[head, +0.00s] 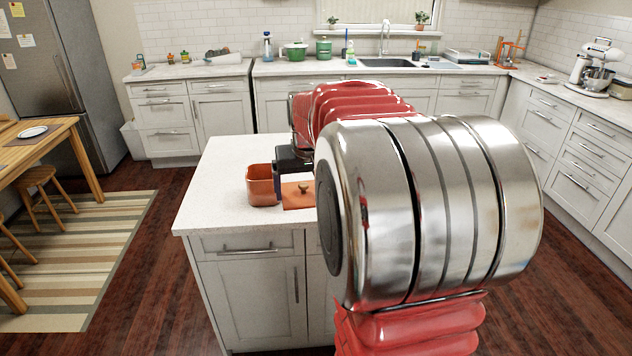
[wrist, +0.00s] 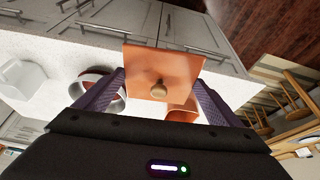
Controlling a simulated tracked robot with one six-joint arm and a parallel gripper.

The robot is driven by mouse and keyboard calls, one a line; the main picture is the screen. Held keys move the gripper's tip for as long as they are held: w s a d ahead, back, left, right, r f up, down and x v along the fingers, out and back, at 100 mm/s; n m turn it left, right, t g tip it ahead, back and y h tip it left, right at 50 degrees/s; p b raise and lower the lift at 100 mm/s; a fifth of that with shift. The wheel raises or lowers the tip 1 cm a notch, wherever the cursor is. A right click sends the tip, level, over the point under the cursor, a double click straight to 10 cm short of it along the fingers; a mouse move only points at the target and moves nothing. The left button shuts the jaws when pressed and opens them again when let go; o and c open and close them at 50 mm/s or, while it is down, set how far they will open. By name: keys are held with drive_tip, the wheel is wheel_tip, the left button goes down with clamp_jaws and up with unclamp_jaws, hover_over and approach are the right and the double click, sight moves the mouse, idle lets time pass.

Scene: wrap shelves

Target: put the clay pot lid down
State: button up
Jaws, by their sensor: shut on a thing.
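The clay pot lid (head: 297,197) is a flat orange square with a small tan knob. In the wrist view the lid (wrist: 145,62) lies between the two fingers of my gripper (wrist: 160,77), which is shut on its opposite sides. The knob faces the wrist camera. The orange clay pot (head: 262,187) stands upright on the white island top, just left of the lid in the head view. In the wrist view the pot (wrist: 184,112) is partly hidden behind the lid. I cannot tell whether the lid touches the island top.
The island top (head: 222,165) has free room at its left and back. In the wrist view a red-and-white round vessel (wrist: 92,82) and a white square container (wrist: 22,82) stand on it. My arm hides the island's right part in the head view.

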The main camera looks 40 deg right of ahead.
drive_tip(key=w+a+f+n, duration=0.2)
drive_tip(key=a+f, duration=0.4)
drive_tip(key=a, duration=0.3)
drive_tip(key=w+a+f+n+y, duration=0.1)
drive_tip(key=w+a+f+n, duration=0.1)
drive_tip(key=a+f, duration=0.4)
drive_tip(key=w+a+f+n+y, duration=0.1)
drive_tip(key=a+f, duration=0.5)
drive_tip(key=a, duration=0.7)
drive_tip(key=shift+w+n+t, duration=0.3)
drive_tip(key=shift+w+n, duration=0.2)
drive_tip(key=shift+w, duration=0.15)
drive_tip(key=shift+s, duration=0.1)
